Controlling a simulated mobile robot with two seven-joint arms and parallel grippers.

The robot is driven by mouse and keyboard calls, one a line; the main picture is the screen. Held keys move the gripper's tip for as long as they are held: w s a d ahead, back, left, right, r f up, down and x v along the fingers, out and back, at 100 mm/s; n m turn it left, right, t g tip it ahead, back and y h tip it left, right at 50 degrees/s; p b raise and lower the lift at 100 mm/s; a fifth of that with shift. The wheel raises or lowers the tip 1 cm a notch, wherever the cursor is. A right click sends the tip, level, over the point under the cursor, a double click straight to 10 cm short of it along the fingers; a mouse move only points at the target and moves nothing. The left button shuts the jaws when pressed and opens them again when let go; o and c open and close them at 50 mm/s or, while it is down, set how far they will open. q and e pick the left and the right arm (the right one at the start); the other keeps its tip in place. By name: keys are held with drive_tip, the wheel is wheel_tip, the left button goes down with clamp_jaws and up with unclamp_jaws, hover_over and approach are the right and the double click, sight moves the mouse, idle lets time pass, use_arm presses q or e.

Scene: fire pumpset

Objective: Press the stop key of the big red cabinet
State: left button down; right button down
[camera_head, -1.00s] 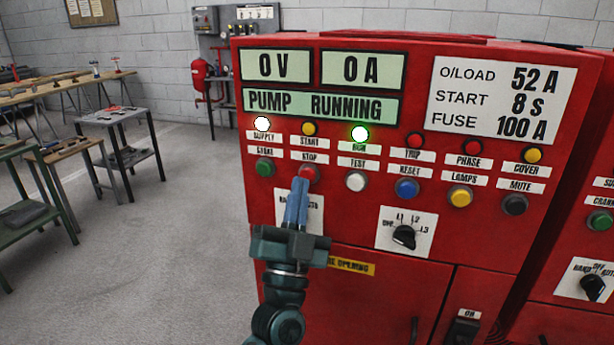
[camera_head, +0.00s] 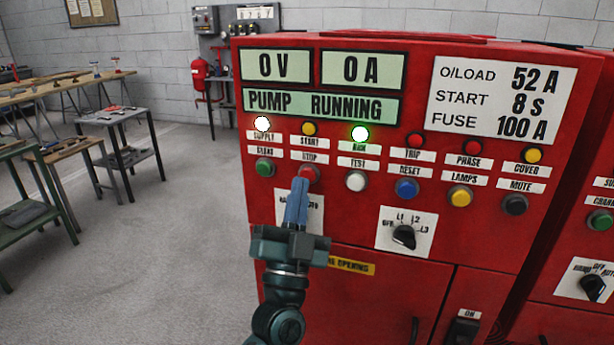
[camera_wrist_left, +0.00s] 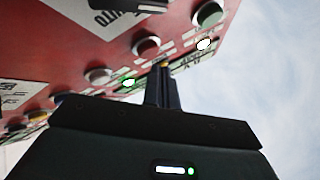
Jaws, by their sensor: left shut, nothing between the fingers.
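The big red cabinet (camera_head: 370,230) fills the middle of the head view, its display reading PUMP RUNNING with 0 V and 0 A. The red stop key (camera_head: 312,173) sits under the STOP label, right of the green start key (camera_head: 264,167). My left gripper (camera_head: 299,182) is shut and empty, its fingertips at the stop key and covering part of it. I cannot tell whether they touch it. In the left wrist view the shut fingers (camera_wrist_left: 164,72) point up toward the panel, beside the red key (camera_wrist_left: 146,46). My right gripper is not in view.
Other keys sit close by: white test (camera_head: 356,181), blue reset (camera_head: 406,188), yellow lamps (camera_head: 460,197). A rotary selector (camera_head: 404,237) is below. A second red cabinet (camera_head: 580,250) stands at right. Workbenches (camera_head: 120,140) stand at left, with open floor between.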

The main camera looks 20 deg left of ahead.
use_arm(q)
drive_tip(key=shift+w, duration=0.1)
drive_tip(key=shift+w, duration=0.35)
drive_tip(key=shift+w, duration=0.4)
idle(0.8)
drive_tip(key=shift+s, duration=0.1)
drive_tip(key=shift+s+p, duration=0.6)
drive_tip(key=shift+s, duration=0.15)
